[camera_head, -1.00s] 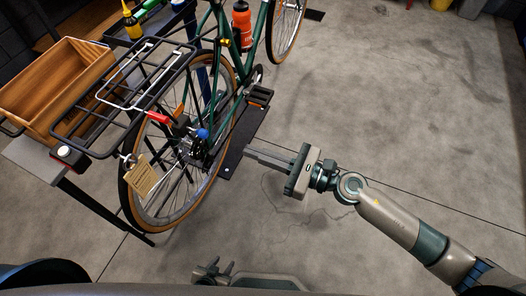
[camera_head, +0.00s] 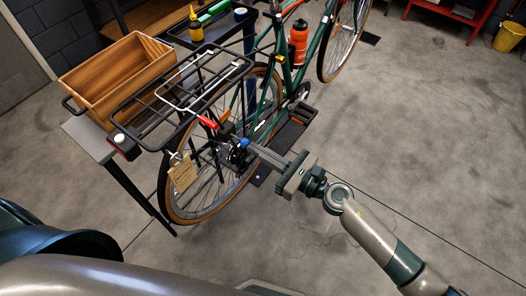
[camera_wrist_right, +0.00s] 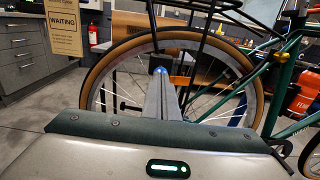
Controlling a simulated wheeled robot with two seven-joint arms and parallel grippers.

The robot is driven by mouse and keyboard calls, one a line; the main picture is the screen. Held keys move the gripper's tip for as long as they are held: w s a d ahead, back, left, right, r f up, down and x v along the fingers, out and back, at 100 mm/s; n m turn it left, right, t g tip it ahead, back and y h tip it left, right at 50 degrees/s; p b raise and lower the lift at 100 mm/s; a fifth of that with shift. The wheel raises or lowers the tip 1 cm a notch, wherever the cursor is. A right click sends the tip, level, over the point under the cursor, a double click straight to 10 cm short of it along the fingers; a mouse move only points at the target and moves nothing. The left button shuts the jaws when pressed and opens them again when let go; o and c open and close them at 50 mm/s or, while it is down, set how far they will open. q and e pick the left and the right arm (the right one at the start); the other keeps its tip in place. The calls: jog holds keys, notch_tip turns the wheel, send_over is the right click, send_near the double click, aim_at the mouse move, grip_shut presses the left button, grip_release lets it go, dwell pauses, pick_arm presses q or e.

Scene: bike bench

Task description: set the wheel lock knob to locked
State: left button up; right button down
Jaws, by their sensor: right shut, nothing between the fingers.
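A small blue knob (camera_head: 243,142) sits by the hub of the bike's rear wheel (camera_head: 178,207); I take it for the wheel lock knob. Its setting is too small to read. My right gripper (camera_head: 252,149) is shut and empty, its fingertips at or just short of the blue knob; contact cannot be told. In the right wrist view, a bit of the blue knob (camera_wrist_right: 160,70) shows just beyond the tips of the shut fingers (camera_wrist_right: 161,80). A red lever (camera_head: 207,122) is just up and left of the knob. My left gripper is not in view.
A black rear rack (camera_head: 150,122) overhangs the wheel, and a card tag (camera_head: 182,174) hangs beside it; it reads WAITING in the wrist view (camera_wrist_right: 63,27). A wooden crate (camera_head: 95,93) stands behind. The floor to the right (camera_head: 430,130) is clear.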

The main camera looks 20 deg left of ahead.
aim_at(244, 142)
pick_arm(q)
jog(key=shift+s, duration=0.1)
pick_arm(e)
jog(key=x, duration=0.3)
jog(key=shift+r, duration=0.15)
jog(key=shift+a, duration=0.1)
